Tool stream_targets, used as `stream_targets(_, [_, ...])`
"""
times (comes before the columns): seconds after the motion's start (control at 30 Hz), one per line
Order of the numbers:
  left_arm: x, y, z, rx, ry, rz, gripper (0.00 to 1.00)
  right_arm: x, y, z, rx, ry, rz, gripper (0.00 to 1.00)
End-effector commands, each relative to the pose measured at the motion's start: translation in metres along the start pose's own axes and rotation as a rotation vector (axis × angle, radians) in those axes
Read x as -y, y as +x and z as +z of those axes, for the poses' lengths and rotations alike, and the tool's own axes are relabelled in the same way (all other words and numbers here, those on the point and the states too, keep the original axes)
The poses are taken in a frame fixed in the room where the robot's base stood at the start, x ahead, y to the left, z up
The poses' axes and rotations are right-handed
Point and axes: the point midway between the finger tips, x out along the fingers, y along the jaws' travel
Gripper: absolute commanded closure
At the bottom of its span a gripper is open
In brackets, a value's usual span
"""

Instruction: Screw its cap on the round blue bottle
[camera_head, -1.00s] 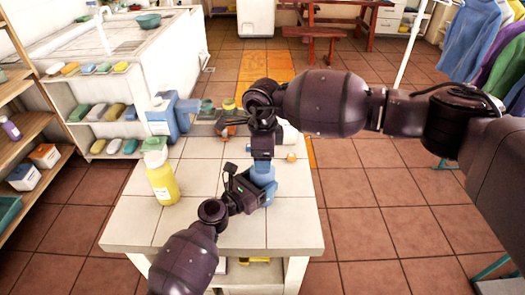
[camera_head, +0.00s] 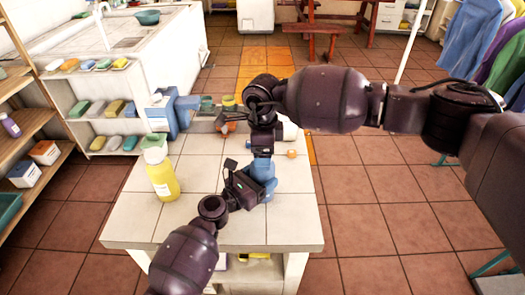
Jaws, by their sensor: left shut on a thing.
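The round blue bottle (camera_head: 270,188) stands upright near the middle of the white tiled table, partly hidden by my grippers. My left gripper (camera_head: 262,186), coming in from the lower left, is shut on the bottle's side. My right gripper (camera_head: 262,153) points down directly over the bottle. A blue part (camera_head: 262,165) shows just under its fingers; I cannot tell whether it is the cap or the bottle's top. My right gripper's fingertips are too small and hidden to show whether they are open or shut.
A yellow bottle (camera_head: 162,178) with a pale top stands at the table's left. A large blue dispenser (camera_head: 162,115) is behind it. A small orange thing (camera_head: 291,153) and a white thing (camera_head: 289,131) lie at the right. The table's front right (camera_head: 300,225) is clear.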

Motion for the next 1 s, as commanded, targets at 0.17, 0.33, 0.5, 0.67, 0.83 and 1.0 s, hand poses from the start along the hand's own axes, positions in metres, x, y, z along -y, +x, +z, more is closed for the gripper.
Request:
stream_targets(0.17, [0.0,0.0,0.0,-0.001,0.001,0.0,0.97,0.0,-0.002,0.0,0.0,0.0,-0.001,0.22])
stream_targets(0.33, [0.0,0.0,0.0,-0.001,0.001,0.0,0.97,0.001,-0.018,0.0,0.001,0.001,-0.003,0.22])
stream_targets(0.5, [0.0,0.0,0.0,-0.001,0.001,0.0,0.97,0.001,-0.05,0.0,0.001,-0.001,-0.004,0.22])
stream_targets(0.67, [0.0,0.0,0.0,-0.001,0.001,0.0,0.97,0.001,-0.08,0.0,0.001,0.0,-0.003,0.22])
stream_targets(0.83, [0.0,0.0,0.0,0.0,0.001,0.0,0.97,0.0,-0.105,0.0,0.001,0.0,-0.001,0.22])
stream_targets(1.0, [0.0,0.0,0.0,0.0,0.001,0.0,0.97,0.0,-0.118,0.0,-0.001,0.0,-0.001,0.22])
